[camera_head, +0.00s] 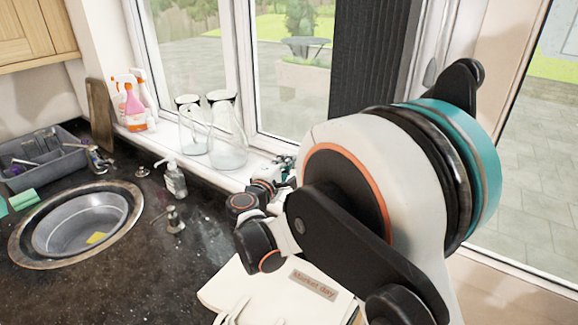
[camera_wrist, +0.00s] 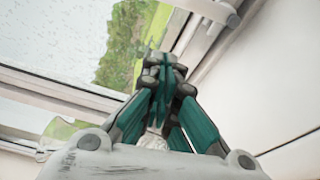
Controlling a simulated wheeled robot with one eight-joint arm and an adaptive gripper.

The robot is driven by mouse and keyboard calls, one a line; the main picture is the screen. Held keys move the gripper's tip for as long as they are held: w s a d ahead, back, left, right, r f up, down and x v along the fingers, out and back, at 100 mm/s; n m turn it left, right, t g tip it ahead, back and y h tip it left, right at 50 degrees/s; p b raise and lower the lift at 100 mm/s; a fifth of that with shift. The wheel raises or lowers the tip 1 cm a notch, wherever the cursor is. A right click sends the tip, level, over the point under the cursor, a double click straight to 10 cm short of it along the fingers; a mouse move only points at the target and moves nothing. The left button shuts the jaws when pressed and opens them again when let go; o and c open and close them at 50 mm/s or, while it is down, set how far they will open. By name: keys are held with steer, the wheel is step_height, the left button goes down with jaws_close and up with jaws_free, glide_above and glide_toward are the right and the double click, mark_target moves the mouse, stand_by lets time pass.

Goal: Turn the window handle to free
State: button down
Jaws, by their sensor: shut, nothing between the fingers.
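My gripper (camera_wrist: 165,62) is shut in the wrist view, its teal and grey fingers pressed together with nothing between them. It is in front of the window's white frame and glass. A pale bar-like piece (camera_wrist: 212,10) stands out from the frame at the top right, apart from the fingertips; I cannot tell whether it is the window handle. In the head view my gripper (camera_head: 284,168) shows small above the sill, partly hidden by my arm. The window (camera_head: 290,60) is behind it. No handle can be made out clearly there, and my arm hides part of the window's right side.
Glass jugs (camera_head: 228,145) and spray bottles (camera_head: 133,108) stand on the white sill. A soap dispenser (camera_head: 174,180), a round sink (camera_head: 80,222) and a grey caddy (camera_head: 40,165) are on the dark counter. A dark blind (camera_head: 368,60) hangs right of the window.

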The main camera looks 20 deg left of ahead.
steer(key=w+d+b, duration=0.2)
steer(key=w+d, duration=0.2)
steer(key=shift+w+d+r, duration=0.15)
steer(key=shift+w+r, duration=0.05)
stand_by(0.5)
steer(key=shift+s+d+r, duration=0.2)
steer(key=shift+s+d, duration=0.15)
steer(key=shift+d, duration=0.35)
